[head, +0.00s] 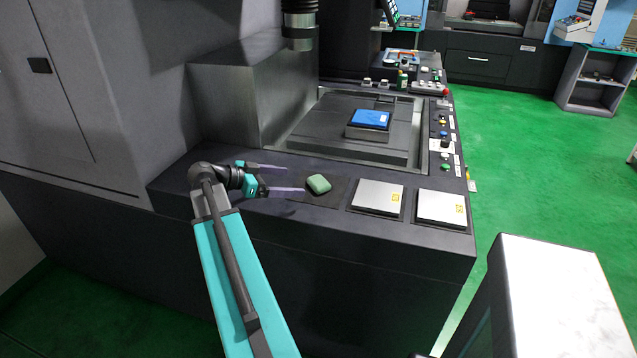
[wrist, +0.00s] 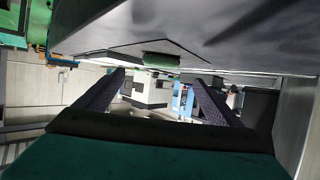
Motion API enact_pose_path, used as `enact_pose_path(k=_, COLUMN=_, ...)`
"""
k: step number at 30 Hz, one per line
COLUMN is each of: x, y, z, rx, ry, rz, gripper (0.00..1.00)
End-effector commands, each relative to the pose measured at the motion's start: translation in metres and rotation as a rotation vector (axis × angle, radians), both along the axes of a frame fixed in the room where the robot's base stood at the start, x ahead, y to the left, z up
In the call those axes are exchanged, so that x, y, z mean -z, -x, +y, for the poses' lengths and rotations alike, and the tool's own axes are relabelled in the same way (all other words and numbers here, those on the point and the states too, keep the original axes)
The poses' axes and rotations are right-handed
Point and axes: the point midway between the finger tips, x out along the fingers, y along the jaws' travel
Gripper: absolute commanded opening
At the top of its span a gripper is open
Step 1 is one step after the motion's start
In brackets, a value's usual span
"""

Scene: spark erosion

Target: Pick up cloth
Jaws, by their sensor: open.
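A green folded cloth (head: 318,184) lies on a dark square pad (head: 312,197) on the machine's front ledge in the head view. It also shows in the wrist view as a small green shape (wrist: 160,60) at the upper middle, ahead of the fingers. My gripper (head: 296,178) is open and empty, just left of the cloth, with its fingers reaching toward it. In the wrist view my gripper (wrist: 160,80) shows two dark fingers set wide apart, with the cloth lying between their lines. I cannot tell whether either finger touches the cloth.
Two white plates (head: 378,196) (head: 441,207) sit right of the cloth on the ledge. A blue-topped block (head: 370,118) stands on the machine bed behind. A steel column (head: 225,105) rises at back left. Control buttons (head: 444,142) line the right edge. A white-topped block (head: 560,290) is front right.

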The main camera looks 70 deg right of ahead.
Motion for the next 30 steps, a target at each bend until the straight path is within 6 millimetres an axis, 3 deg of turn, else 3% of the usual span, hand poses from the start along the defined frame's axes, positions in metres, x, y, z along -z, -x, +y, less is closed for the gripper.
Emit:
enact_pose_path(k=12, x=0.019, y=0.033, z=-0.037, rx=0.001, ry=0.0, rz=0.0, gripper=0.88)
enact_pose_path(k=30, x=0.022, y=0.038, z=-0.045, rx=-0.003, ry=-0.001, rz=0.001, gripper=0.88)
